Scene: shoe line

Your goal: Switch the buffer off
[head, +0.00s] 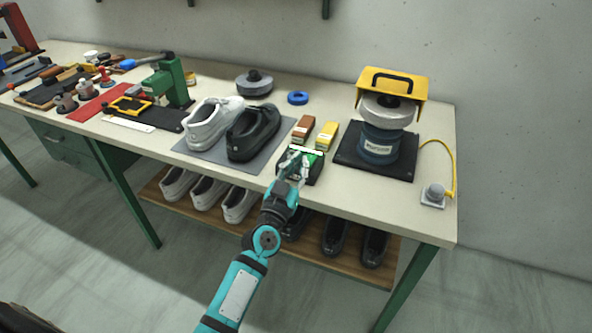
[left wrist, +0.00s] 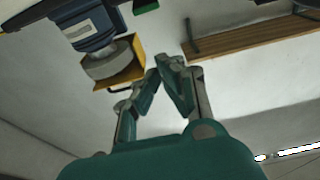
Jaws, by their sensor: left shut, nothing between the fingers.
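The buffer (head: 380,140) stands at the right of the bench in the head view. It has a blue body, a grey wheel and a yellow hood with a black handle. The left wrist view shows it tilted at the upper left (left wrist: 95,40). A yellow cable runs from behind it to a small grey switch box (head: 434,195) near the bench's right end. My left gripper (head: 297,158) is shut and empty by the bench's front edge, left of the buffer and well apart from the switch. Its fingertips meet in the left wrist view (left wrist: 162,66). My right gripper is not seen.
A dark block with green (head: 314,170) lies beside my left gripper, partly hidden. Brown (head: 303,130) and yellow (head: 327,135) blocks lie behind it. White (head: 212,122) and black (head: 253,132) shoes stand to the left. The bench front before the buffer is clear.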

